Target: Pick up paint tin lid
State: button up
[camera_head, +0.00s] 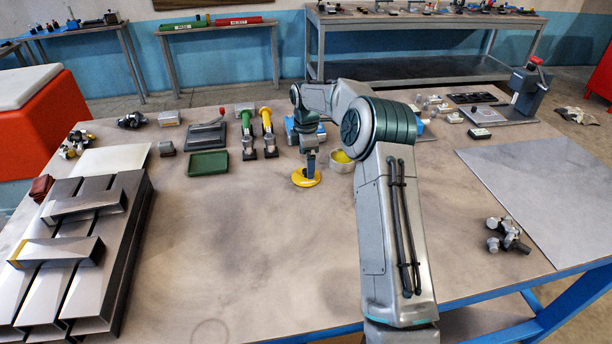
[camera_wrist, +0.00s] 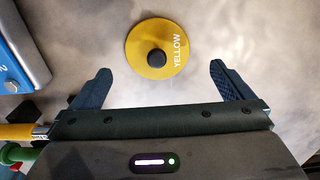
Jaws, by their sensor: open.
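The paint tin lid is a round yellow disc with a dark knob and the word YELLOW; in the wrist view the lid (camera_wrist: 143,62) lies flat on the table. In the head view the lid (camera_head: 306,179) sits near the table's middle. My gripper (camera_wrist: 160,80) is open and empty, its two dark fingers spread wide with the knob roughly between them in the picture. In the head view my gripper (camera_head: 311,168) hangs just above the lid and hides part of it. Contact with the lid cannot be told.
A tin with yellow inside (camera_head: 343,157) stands right of the lid, partly behind my arm. A green tray (camera_head: 208,163) and yellow-handled (camera_head: 266,122) and green-handled tools stand to the left. A blue item (camera_wrist: 18,50) lies left in the wrist view.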

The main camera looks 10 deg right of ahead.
aim_at(299, 178)
jog(key=shift+w+f+p, duration=0.15)
jog(key=shift+f+p, duration=0.35)
jog(key=shift+f, duration=0.85)
jog(key=shift+w+f+p, duration=0.1)
jog(key=shift+f+p, duration=0.4)
jog(key=shift+f, duration=0.8)
jog(key=c, duration=0.9)
